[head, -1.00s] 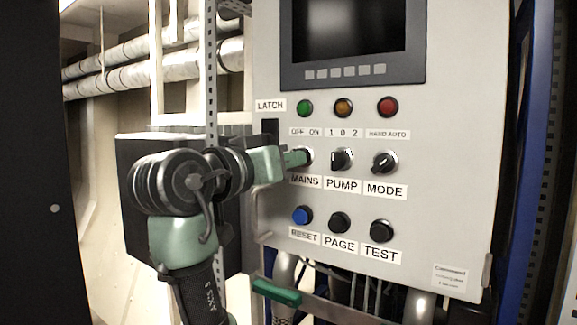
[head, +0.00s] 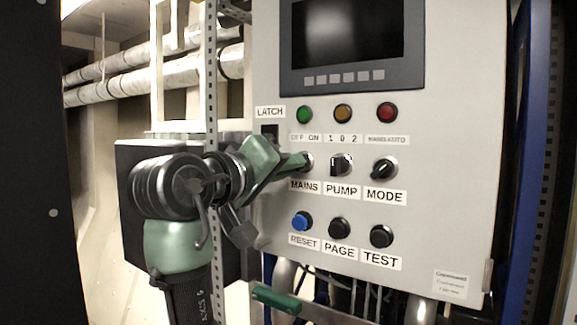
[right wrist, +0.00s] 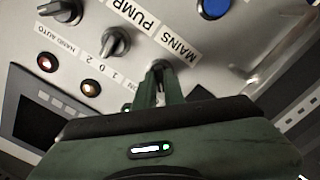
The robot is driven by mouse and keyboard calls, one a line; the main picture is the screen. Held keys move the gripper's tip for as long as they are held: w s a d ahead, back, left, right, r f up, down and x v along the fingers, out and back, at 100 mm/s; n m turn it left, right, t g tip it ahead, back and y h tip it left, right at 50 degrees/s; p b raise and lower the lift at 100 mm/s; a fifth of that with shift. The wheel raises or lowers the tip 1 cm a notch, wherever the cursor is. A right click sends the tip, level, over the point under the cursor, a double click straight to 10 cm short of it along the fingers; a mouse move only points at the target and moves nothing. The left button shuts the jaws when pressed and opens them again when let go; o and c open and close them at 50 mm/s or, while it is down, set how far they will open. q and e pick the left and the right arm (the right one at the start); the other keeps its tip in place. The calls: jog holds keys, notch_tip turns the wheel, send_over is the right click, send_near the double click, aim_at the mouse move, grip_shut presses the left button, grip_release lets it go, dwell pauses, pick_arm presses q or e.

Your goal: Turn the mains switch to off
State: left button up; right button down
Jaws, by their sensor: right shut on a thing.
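The mains switch (head: 307,161) is a dark rotary knob on the grey panel, between its OFF/ON label above and the MAINS label (head: 304,187) below. My right gripper (head: 302,160) is shut on the knob, and its fingers hide most of it in the head view. In the right wrist view the fingertips (right wrist: 162,80) close around the mains switch (right wrist: 160,66) next to the upside-down MAINS label. The gripper body is rolled at a slant in the head view. The knob's exact pointing direction is hidden by the fingers. My left gripper is not in view.
The pump switch (head: 341,164) and mode switch (head: 384,168) sit close to the right. Green, amber and red lamps are above; the blue reset button (head: 302,221) and two black buttons are below. A dark screen (head: 347,34) tops the panel.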

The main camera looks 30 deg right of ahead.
jog(key=shift+r, duration=0.2)
jog(key=c, duration=1.5)
grip_release()
jog(key=shift+w+d+f, duration=0.1)
jog(key=shift+f, duration=0.05)
